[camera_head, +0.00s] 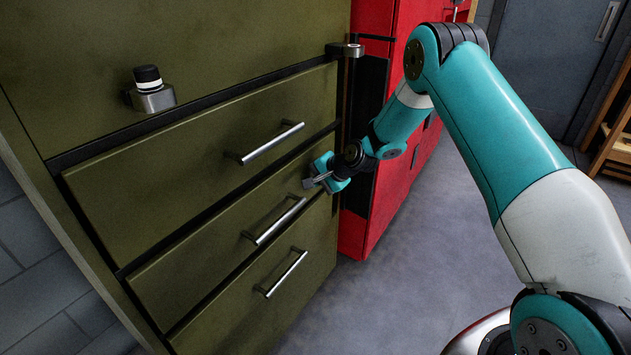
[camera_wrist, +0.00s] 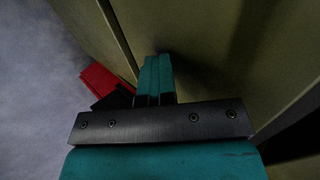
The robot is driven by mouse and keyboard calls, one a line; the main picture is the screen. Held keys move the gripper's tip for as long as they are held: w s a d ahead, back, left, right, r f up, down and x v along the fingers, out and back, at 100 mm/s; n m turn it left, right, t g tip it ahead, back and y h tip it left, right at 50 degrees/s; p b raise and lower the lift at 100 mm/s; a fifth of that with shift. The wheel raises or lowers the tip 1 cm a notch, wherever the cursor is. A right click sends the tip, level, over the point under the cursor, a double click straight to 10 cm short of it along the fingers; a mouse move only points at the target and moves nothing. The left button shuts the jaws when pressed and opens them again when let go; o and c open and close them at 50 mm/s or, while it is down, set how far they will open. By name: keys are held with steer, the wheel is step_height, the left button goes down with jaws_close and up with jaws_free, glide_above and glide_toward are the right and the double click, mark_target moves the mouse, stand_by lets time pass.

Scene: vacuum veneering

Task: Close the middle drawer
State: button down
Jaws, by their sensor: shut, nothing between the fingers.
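The olive cabinet has three stacked drawers with silver bar handles in the head view. The middle drawer (camera_head: 215,250) looks nearly flush with the drawers above and below; I cannot tell whether a small gap remains. Its handle (camera_head: 275,222) is clear of my gripper. My gripper (camera_head: 312,182) is shut and empty, at the right part of the middle drawer's front, above and right of that handle. In the wrist view my shut fingers (camera_wrist: 155,72) point at an olive panel (camera_wrist: 215,60), close to a seam. Whether the tips touch it is unclear.
The top drawer (camera_head: 150,195) and bottom drawer (camera_head: 240,315) are in line with the cabinet. A red cabinet (camera_head: 362,215) stands just right of my gripper. A black-topped metal fitting (camera_head: 150,90) sticks out above the top drawer. The grey floor (camera_head: 410,280) is open at the right.

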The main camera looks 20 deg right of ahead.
steer(key=shift+w+r, duration=0.15)
steer(key=shift+w, duration=0.1)
steer(key=s+d+r, duration=0.6)
steer(key=s+r, duration=0.1)
steer(key=s, duration=0.3)
steer(key=s+a+r+n+g+y+p, duration=0.1)
steer(key=s+a+r+n+g+p, duration=0.2)
steer(key=s+a+r, duration=0.4)
steer(key=s+a+r+n+g+p, duration=0.1)
steer(key=s+a+r+n+p, duration=0.2)
steer(key=s+a+r+n, duration=0.5)
steer(key=s+a+r+n+g+h+p, duration=0.1)
steer(key=s+r+n+g+p, duration=0.1)
steer(key=s+r, duration=0.4)
steer(key=s+a+r+n+g+h+p, duration=0.1)
steer(key=s+r+n, duration=0.4)
steer(key=s, duration=0.7)
steer(key=shift+s+a+r+g+p, duration=0.15)
steer(key=shift+a+r+g+p, duration=0.35)
steer(key=shift+p, duration=0.3)
